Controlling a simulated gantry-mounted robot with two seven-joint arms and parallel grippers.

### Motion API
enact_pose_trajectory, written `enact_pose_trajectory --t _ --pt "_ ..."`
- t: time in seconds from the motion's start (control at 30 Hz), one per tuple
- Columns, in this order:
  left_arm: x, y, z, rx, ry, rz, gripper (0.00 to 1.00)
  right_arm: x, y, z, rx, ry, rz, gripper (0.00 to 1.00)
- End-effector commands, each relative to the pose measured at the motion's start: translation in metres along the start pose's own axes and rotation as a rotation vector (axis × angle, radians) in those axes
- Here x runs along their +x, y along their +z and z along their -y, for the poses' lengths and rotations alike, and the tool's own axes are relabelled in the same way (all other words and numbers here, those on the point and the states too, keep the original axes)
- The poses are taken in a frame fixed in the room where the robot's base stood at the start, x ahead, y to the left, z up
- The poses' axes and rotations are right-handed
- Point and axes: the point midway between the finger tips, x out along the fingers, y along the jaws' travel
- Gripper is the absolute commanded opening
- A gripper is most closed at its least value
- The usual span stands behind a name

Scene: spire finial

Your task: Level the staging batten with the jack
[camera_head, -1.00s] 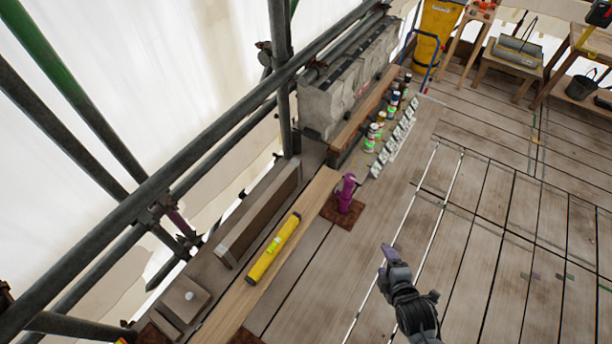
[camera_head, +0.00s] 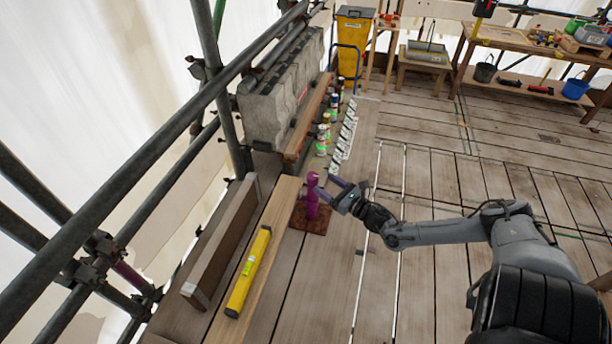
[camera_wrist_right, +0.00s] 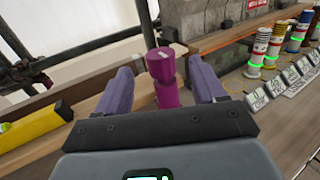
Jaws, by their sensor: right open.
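The jack (camera_head: 311,200) is magenta and stands upright on a rust-brown plate (camera_head: 322,222) beside the staging batten (camera_head: 284,200), a long pale wooden plank. A yellow spirit level (camera_head: 248,272) lies along the batten; its bubble is too small to read. My right gripper (camera_head: 327,186) is open, with its fingers pointing at the jack from the right. In the right wrist view the jack (camera_wrist_right: 164,75) appears between the two purple fingers, with a white mark on its top knob; I cannot tell whether they touch. My left gripper is out of view.
A darker timber (camera_head: 222,245) lies left of the batten, beside scaffold tubes (camera_head: 130,195). Several cans (camera_head: 322,140) and small white label cards (camera_head: 342,145) stand behind the jack, near a grey stone block (camera_head: 285,100). Floorboards to the right are largely clear.

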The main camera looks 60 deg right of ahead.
Motion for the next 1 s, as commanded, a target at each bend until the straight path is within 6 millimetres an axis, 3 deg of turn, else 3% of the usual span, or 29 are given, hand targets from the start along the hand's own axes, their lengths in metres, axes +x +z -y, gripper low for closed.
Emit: enact_pose_trajectory --t 0.5,0.7,1.0 --pt "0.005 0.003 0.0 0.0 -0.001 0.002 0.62 0.072 0.0 0.0 0.002 -0.002 0.002 0.7" --pt "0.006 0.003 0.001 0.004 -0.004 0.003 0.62 0.085 0.0 0.0 0.002 -0.001 0.001 0.7" --pt "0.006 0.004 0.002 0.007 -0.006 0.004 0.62 0.088 0.0 0.0 0.002 -0.001 -0.001 0.7"
